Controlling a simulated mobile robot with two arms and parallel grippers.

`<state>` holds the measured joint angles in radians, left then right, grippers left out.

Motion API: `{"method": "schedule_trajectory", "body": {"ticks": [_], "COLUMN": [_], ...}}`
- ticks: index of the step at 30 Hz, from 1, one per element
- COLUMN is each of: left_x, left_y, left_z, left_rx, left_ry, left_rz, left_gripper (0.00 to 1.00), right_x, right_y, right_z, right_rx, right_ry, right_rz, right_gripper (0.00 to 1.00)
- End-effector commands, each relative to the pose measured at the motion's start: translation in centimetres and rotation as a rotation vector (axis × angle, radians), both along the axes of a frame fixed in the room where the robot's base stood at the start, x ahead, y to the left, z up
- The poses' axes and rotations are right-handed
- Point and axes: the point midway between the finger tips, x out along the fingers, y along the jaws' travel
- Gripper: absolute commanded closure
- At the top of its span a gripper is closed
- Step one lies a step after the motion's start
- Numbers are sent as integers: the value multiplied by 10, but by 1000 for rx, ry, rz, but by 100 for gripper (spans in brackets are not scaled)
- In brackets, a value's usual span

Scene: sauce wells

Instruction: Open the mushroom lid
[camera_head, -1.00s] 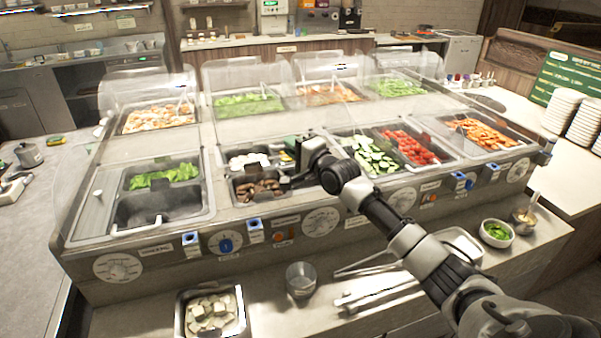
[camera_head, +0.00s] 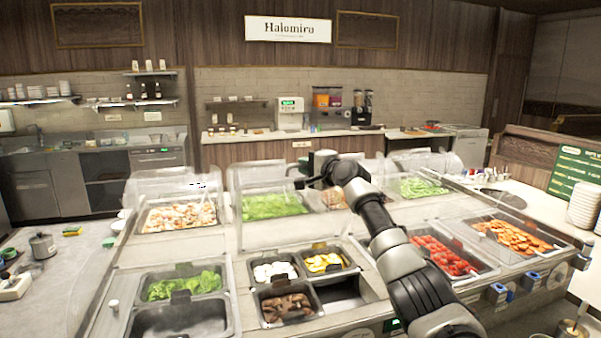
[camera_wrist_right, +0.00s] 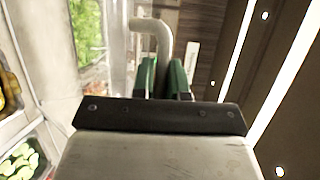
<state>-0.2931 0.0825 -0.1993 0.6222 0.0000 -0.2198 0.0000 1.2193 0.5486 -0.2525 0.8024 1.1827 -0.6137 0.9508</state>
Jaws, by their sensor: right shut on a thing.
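The mushroom well (camera_head: 287,307) holds dark brown slices and lies uncovered in the front row. A clear lid panel (camera_head: 258,180) stands raised behind the middle wells; its edges are hard to separate from the other clear covers. My right gripper (camera_head: 303,183) is high at the top of this panel, above the green vegetable well. In the right wrist view, its green-padded fingers (camera_wrist_right: 165,78) are shut on a pale curved handle (camera_wrist_right: 152,30), which appears to belong to the clear lid. My left gripper is not in view.
White pieces (camera_head: 276,271) and yellow pieces (camera_head: 324,262) fill wells beside the mushrooms. Leafy greens (camera_head: 184,286) are at left, red pieces (camera_head: 443,255) and orange slices (camera_head: 512,237) at right. Other clear covers (camera_head: 165,185) stand along the back row.

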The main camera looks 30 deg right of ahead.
Motion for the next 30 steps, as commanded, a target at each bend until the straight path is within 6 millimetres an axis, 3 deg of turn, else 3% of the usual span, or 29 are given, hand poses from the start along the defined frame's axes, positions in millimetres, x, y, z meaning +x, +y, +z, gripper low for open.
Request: {"method": "schedule_trajectory", "body": {"ticks": [15, 16, 18, 30], "left_x": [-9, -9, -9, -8], "left_y": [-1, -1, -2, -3], "left_z": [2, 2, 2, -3], "left_rx": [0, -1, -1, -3], "left_ry": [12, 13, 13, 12], "left_rz": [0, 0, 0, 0], "left_gripper": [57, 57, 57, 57], "right_x": [2, 2, 2, -5], "right_y": [-3, -3, -3, -6], "right_z": [1, 1, 1, 1], "right_rx": [11, 11, 10, 3], "right_ry": [23, 23, 23, 19], "right_rz": [5, 5, 4, 2], "right_gripper": [100, 83, 77, 77]}}
